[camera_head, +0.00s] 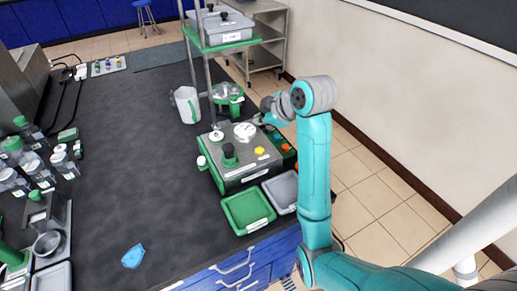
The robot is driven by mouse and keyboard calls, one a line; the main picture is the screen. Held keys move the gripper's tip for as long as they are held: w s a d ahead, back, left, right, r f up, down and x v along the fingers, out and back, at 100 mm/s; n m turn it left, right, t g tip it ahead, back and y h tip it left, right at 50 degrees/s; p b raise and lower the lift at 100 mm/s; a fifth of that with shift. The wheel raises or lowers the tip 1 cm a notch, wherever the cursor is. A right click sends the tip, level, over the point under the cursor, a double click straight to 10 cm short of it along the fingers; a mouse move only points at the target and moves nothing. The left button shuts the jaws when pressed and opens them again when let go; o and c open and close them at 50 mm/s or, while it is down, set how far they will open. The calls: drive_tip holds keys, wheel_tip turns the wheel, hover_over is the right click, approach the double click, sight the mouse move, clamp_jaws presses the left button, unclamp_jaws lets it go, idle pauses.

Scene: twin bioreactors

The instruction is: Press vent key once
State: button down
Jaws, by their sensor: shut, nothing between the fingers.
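A grey bench unit (246,176) with a green base stands near the right edge of the dark bench. Its top carries a dark knob (229,152), a yellow button (260,151), a round white part (244,131) and a smaller white cap (216,136). No label is legible, so I cannot tell which part is the vent key. My gripper (259,119) is shut and empty, at the end of my teal arm. In the picture it is just above and right of the round white part. I cannot tell whether it touches anything.
An orange-topped part (286,148) sits close on the unit's right. A green tray (247,226) and a grey tray (281,199) lie in front. A white jug (186,105) and a metal-post rack stand behind. Bottles crowd the left. The bench (120,180) middle is mostly clear, with a blue item (133,256).

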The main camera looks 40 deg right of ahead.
sight(260, 151)
drive_tip(key=shift+f, duration=0.1)
drive_tip(key=shift+f, duration=4.3)
drive_tip(key=shift+f, duration=0.1)
drive_tip(key=shift+f, duration=0.3)
drive_tip(key=shift+f, duration=0.45)
drive_tip(key=shift+r, duration=0.85)
